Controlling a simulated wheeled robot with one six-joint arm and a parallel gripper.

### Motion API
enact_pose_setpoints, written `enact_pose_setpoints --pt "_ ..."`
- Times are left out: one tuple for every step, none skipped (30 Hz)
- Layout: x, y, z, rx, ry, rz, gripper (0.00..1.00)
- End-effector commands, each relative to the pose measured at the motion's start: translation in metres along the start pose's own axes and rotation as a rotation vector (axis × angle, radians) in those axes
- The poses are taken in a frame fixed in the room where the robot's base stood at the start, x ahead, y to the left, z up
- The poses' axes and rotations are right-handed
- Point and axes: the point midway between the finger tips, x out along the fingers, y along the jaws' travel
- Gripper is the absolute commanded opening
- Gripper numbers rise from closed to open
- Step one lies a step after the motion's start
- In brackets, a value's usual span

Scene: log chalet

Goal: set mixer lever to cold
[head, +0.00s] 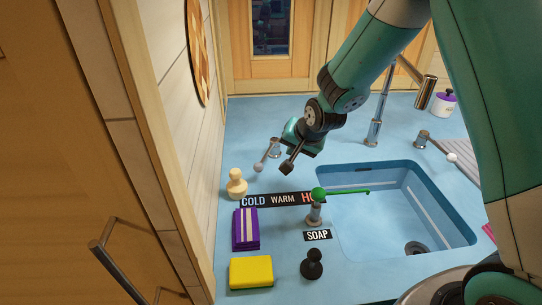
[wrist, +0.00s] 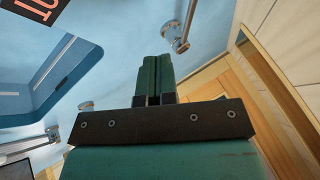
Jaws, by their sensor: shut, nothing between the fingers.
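The mixer lever (head: 267,157) is a thin metal rod on a short chrome post, behind the COLD WARM HOT label strip (head: 270,201). Its pale ball end points front-left, behind the word COLD in the head view. My gripper (head: 287,169) is shut and empty, just right of the lever's ball, with a small apparent gap. In the wrist view my shut fingers (wrist: 158,65) point up the picture, and a chrome fitting (wrist: 181,45) shows beyond them to the right. Whether any finger touches the lever cannot be told.
A beige knobbed object (head: 237,184), purple cloths (head: 245,230), a yellow sponge (head: 251,272) and a black knobbed object (head: 312,264) stand nearby. The sink (head: 440,200) lies right; a wall closes off the left.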

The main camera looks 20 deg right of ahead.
Motion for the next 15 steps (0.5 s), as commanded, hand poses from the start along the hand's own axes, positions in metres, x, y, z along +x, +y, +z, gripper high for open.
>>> enact_pose_setpoints --pt "0.009 0.0 0.0 -0.001 -0.004 0.003 0.0" --pt "0.015 0.0 0.0 -0.001 -0.005 0.003 0.0" --pt "0.023 0.0 0.0 -0.001 -0.005 0.003 0.0" --pt "0.029 -0.001 0.0 -0.001 -0.004 0.002 0.0" --pt "0.035 0.0 0.0 -0.001 -0.005 0.003 0.0" --pt "0.044 0.0 0.0 -0.002 -0.005 0.003 0.0" --pt "0.05 0.0 0.001 -0.002 -0.005 0.003 0.0" --pt "0.055 -0.001 0.0 -0.002 -0.004 0.001 0.0" --pt "0.063 -0.001 0.0 -0.002 -0.004 0.002 0.0" --pt "0.069 0.0 0.001 -0.002 -0.005 0.002 0.0" --pt "0.074 0.0 0.001 -0.002 -0.005 0.002 0.0" --pt "0.075 -0.009 0.0 -0.006 -0.004 -0.002 0.0" --pt "0.078 -0.014 0.001 -0.005 -0.003 -0.002 0.0" --pt "0.081 -0.017 0.002 -0.005 -0.004 -0.002 0.0" --pt "0.084 -0.021 0.002 -0.005 -0.002 -0.001 0.0"
